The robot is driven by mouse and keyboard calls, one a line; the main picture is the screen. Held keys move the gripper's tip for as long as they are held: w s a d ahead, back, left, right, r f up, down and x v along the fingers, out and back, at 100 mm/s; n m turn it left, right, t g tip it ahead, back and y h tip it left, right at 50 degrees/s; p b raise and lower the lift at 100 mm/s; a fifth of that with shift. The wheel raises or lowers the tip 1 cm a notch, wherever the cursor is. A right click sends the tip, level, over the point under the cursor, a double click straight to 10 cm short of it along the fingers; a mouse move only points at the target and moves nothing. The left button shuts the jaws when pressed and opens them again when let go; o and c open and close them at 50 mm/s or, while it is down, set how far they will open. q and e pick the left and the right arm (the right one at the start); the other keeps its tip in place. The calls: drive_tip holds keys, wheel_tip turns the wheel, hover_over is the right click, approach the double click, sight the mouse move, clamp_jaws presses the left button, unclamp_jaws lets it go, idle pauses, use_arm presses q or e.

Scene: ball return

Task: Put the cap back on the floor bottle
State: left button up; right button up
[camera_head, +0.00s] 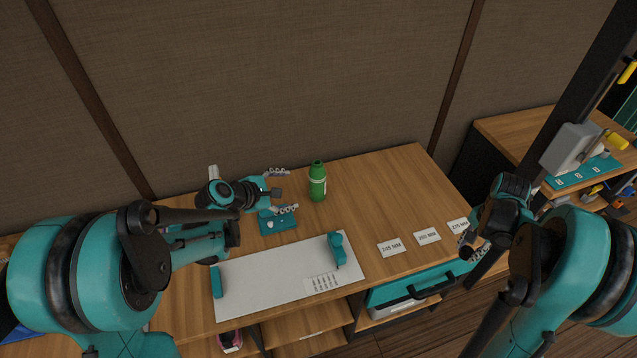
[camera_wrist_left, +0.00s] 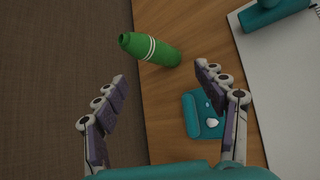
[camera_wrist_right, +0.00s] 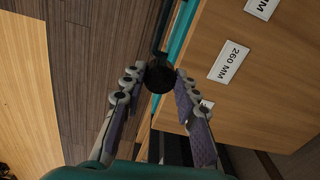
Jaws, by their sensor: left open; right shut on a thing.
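The green bottle (camera_head: 317,182) with white bands stands upright on the wooden table. It also shows in the left wrist view (camera_wrist_left: 152,48), with a darker green top; I see no black cap on it. My left gripper (camera_head: 286,190) is open and empty, its fingers spread just left of the bottle, which lies beyond the fingertips. My right gripper (camera_head: 468,243) is at the table's right front edge. In the right wrist view it is shut on a dark round thing (camera_wrist_right: 160,83), which looks like the cap. In the head view this thing is hard to make out.
A teal block (camera_head: 278,222) with a small white piece lies near the bottle. A white sheet (camera_head: 275,282) with teal end pieces lies in front. Labels (camera_head: 427,237) sit at the right, above a teal case (camera_head: 425,285) with a black handle. The table right of the bottle is clear.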

sight(312, 184)
use_arm(q)
drive_tip(key=w+f+n+t+h, duration=0.1)
drive_tip(key=w+f+n+h, duration=0.1)
drive_tip(key=w+f+n, duration=0.4)
drive_tip(key=shift+d+f+n+h, duration=0.4)
drive_tip(key=shift+f+n, duration=0.25)
drive_tip(key=shift+n, duration=0.25)
use_arm(e)
drive_tip(key=s+d+r+m, duration=0.1)
drive_tip(key=s+d+m, duration=0.3)
drive_tip(key=d, duration=0.5)
drive_tip(key=shift+m, duration=0.7)
use_arm(q)
drive_tip(key=b+x, duration=0.1)
drive_tip(key=x, duration=0.5)
drive_tip(key=shift+w+f, duration=0.1)
drive_tip(key=shift+w+d+f, duration=0.1)
drive_tip(key=shift+w+d, duration=0.1)
drive_tip(key=shift+w, duration=0.05)
use_arm(e)
drive_tip(key=shift+f, duration=0.65)
